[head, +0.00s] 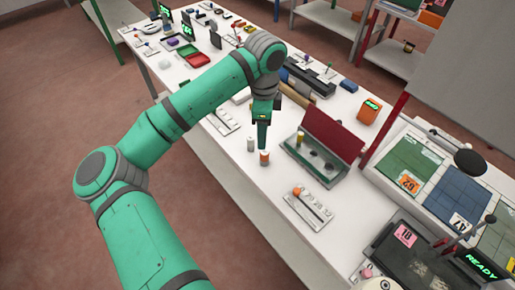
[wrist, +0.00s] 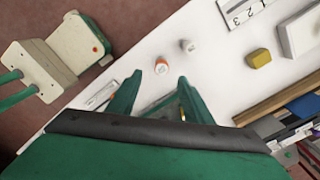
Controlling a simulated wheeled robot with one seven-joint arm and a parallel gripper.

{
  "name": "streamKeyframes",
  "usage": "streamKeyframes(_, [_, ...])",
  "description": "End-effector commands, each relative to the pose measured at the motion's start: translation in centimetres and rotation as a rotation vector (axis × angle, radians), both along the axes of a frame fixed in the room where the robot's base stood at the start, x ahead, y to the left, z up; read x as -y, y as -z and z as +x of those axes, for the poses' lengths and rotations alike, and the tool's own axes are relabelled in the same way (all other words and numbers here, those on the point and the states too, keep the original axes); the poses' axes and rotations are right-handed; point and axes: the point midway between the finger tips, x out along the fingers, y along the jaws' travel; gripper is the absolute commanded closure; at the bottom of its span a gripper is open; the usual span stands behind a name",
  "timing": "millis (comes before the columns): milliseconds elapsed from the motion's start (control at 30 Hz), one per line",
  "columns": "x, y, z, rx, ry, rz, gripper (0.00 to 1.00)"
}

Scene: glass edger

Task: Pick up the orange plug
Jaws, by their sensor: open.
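The orange plug (head: 264,158) is a small upright cylinder with an orange band and a pale top, standing on the white table (head: 225,160). In the wrist view the orange plug (wrist: 161,66) lies just beyond and between my open fingertips. My gripper (head: 263,143) points down above the plug in the head view, close to it and empty. In the wrist view my gripper (wrist: 157,86) shows its two green fingers spread apart. Nothing hides the plug.
A pale grey plug (head: 250,145) stands close beside the orange one. A box with a raised dark red lid (head: 333,132) is to the right. A numbered plate (head: 308,208) with an orange ball lies in front. A yellow block (wrist: 258,58) shows in the wrist view.

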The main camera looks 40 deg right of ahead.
Motion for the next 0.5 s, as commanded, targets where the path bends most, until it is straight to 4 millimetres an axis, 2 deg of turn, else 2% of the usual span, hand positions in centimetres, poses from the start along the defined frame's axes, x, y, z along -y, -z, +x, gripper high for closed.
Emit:
streamKeyframes(300, [-0.2,4.3,0.1,-0.001,-0.004,0.001,0.54])
streamKeyframes(500, [0.0,5.5,0.1,-0.001,-0.003,0.0,0.54])
